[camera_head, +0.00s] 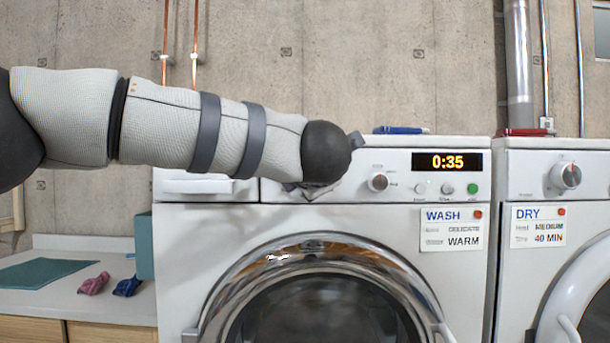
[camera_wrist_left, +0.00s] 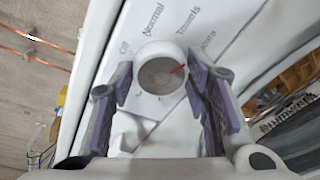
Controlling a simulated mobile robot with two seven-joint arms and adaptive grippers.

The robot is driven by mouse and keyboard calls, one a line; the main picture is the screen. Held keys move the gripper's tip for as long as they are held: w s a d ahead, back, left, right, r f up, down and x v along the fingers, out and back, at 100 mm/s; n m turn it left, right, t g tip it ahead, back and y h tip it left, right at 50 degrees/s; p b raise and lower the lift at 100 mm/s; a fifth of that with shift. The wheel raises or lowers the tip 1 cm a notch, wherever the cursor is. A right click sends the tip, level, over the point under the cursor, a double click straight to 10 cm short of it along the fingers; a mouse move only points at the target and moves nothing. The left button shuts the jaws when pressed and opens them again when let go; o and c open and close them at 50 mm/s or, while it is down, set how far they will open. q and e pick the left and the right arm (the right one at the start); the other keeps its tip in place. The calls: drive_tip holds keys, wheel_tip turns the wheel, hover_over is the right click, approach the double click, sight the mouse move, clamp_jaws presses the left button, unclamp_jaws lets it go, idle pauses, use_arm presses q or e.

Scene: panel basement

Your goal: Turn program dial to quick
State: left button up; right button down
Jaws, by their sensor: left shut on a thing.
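The program dial (camera_wrist_left: 158,72) is a round white knob with a grey face and a red pointer mark, on the washer's white panel. Printed words around it include "Normal" and "Towels", and another is partly hidden. In the left wrist view the pointer aims right and slightly up. My left gripper (camera_wrist_left: 159,68) is shut on the dial, with one purple-padded finger on each side of it. In the head view my left arm covers the dial and the gripper. The washer (camera_head: 400,212) shows a display (camera_head: 447,162) reading 0:35. My right gripper is in neither view.
A second, smaller knob (camera_head: 378,181) and several buttons (camera_head: 447,189) sit right of my wrist. A dryer (camera_head: 530,270) stands to the right. A counter (camera_head: 60,300) with cloths is at the left. A blue item (camera_head: 400,130) lies on the washer's top.

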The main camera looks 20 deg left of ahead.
use_arm(q)
drive_tip(key=m+y, duration=0.1)
drive_tip(key=m, duration=0.4)
drive_tip(key=m+t, duration=0.1)
drive_tip(key=m, duration=0.5)
drive_tip(key=shift+d+m+y, duration=0.1)
drive_tip(key=shift+m+y, duration=0.2)
drive_tip(key=shift+y, duration=0.1)
idle(0.5)
drive_tip(key=o, duration=1.2)
drive_tip(key=shift+f, duration=0.1)
drive_tip(key=shift+c, duration=0.2)
drive_tip(key=v, duration=1.2)
